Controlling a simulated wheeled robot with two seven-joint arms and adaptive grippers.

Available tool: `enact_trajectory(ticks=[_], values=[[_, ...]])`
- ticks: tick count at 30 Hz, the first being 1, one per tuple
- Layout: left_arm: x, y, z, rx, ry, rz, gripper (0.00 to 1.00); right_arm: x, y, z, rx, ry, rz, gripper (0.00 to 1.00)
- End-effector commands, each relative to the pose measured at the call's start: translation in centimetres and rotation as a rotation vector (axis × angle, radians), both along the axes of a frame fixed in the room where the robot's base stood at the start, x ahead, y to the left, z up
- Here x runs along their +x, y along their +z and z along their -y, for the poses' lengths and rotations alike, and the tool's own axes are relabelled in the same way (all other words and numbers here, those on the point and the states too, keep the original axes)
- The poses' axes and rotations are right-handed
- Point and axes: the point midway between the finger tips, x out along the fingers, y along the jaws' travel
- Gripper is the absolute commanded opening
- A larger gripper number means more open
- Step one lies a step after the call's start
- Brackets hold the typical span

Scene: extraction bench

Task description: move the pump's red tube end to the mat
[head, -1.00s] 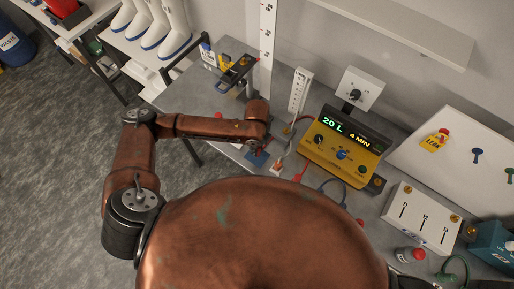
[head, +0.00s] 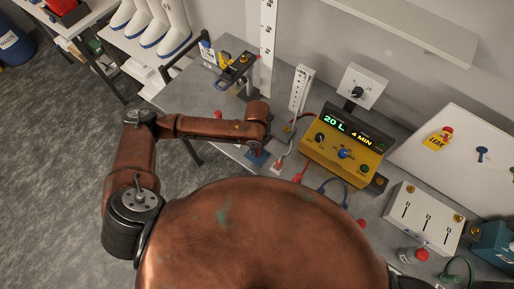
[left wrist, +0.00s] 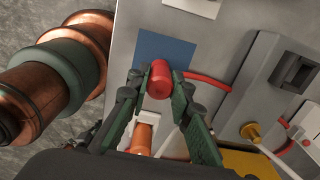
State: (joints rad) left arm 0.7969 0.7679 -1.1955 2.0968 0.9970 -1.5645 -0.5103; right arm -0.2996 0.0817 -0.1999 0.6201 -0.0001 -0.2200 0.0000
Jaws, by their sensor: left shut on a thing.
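My left gripper (left wrist: 160,82) is shut on the red tube end (left wrist: 161,75), a short red cylinder between its fingertips. A red tube (left wrist: 212,80) shows to the right of it. The blue mat (left wrist: 165,48) lies on the bench just beyond and under the tube end in the wrist view; I cannot tell whether they touch. In the head view the mat (head: 255,158) shows partly below my left wrist, which hides most of the gripper. The yellow pump (head: 345,150) stands to the right, its display lit. My right gripper is not in view.
An orange piece (left wrist: 143,138) on a white base stands close below the left fingers in the wrist view. A white switch box (head: 422,216) and a red-capped jar (head: 412,255) are at the right.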

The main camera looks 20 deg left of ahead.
Motion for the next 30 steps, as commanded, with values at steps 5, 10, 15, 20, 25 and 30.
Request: enact_trajectory(ticks=[5,10,15,20,25,30], values=[[0.0,-0.2,0.0,0.0,0.0,0.0,0.24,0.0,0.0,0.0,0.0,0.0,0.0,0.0],[0.0,-0.2,0.0,0.0,0.0,0.0,0.35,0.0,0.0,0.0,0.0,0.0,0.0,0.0],[0.0,-0.2,0.0,0.0,0.0,0.0,0.4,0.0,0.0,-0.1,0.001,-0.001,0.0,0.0],[0.0,-0.2,0.0,0.0,0.0,0.0,0.4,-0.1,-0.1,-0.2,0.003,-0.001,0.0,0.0],[0.1,1.2,0.0,0.0,0.0,0.002,0.4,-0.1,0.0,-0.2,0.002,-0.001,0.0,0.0],[0.2,4.5,0.0,-0.001,-0.001,0.005,0.4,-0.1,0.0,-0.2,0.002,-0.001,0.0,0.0]])
